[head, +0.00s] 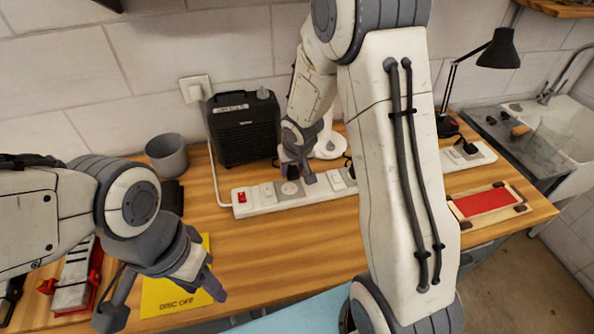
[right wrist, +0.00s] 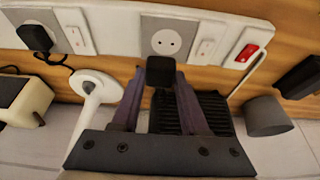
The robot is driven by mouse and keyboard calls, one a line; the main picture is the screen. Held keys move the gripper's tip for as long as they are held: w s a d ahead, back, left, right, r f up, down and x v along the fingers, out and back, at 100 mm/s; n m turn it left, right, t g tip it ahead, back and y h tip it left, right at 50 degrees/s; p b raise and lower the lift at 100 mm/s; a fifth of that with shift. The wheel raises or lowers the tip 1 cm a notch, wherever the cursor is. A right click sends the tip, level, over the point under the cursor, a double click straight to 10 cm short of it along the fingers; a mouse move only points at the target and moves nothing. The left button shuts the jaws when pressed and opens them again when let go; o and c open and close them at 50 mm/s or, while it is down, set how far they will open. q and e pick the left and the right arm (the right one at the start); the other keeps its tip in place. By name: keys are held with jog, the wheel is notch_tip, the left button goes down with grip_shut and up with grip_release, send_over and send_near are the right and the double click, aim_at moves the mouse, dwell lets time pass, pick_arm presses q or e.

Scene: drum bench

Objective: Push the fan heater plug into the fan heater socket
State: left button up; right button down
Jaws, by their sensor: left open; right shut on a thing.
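The fan heater (head: 245,128) is a black box at the back of the bench. A long white power strip (head: 252,208) lies in front of it. My right gripper (head: 295,170) is over the strip, shut on a small black plug (right wrist: 160,71). In the right wrist view the plug is between the fingertips, at the near edge of a grey socket plate (right wrist: 166,37). The socket's two holes are uncovered, so the plug is not in them. I cannot tell the gap's size. My left gripper (head: 163,300) is open and empty, low at the front left.
Another black plug (right wrist: 35,37) sits in a neighbouring socket. The strip has a red switch (right wrist: 247,52). A white round stand (head: 328,146), a grey cup (head: 167,154), a yellow sheet (head: 160,292) and a red-topped tray (head: 485,202) are around. The middle of the bench is clear.

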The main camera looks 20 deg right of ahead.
aim_at(290, 190)
jog(key=shift+w+a+f, duration=0.15)
jog(key=shift+w+a, duration=0.15)
jog(key=shift+a, duration=0.05)
jog(key=shift+f+b, duration=0.1)
jog(key=shift+b, duration=0.2)
jog(key=shift+f, duration=0.2)
jog(key=shift+f+b, duration=0.1)
jog(key=shift+b, duration=0.25)
jog(key=shift+f+b, duration=1.55)
jog(key=shift+b, duration=0.1)
jog(key=shift+f+b, duration=0.85)
jog(key=shift+b, duration=0.25)
dwell(1.5)
jog(key=shift+c, duration=1.7)
grip_release()
jog(key=shift+r, duration=0.1)
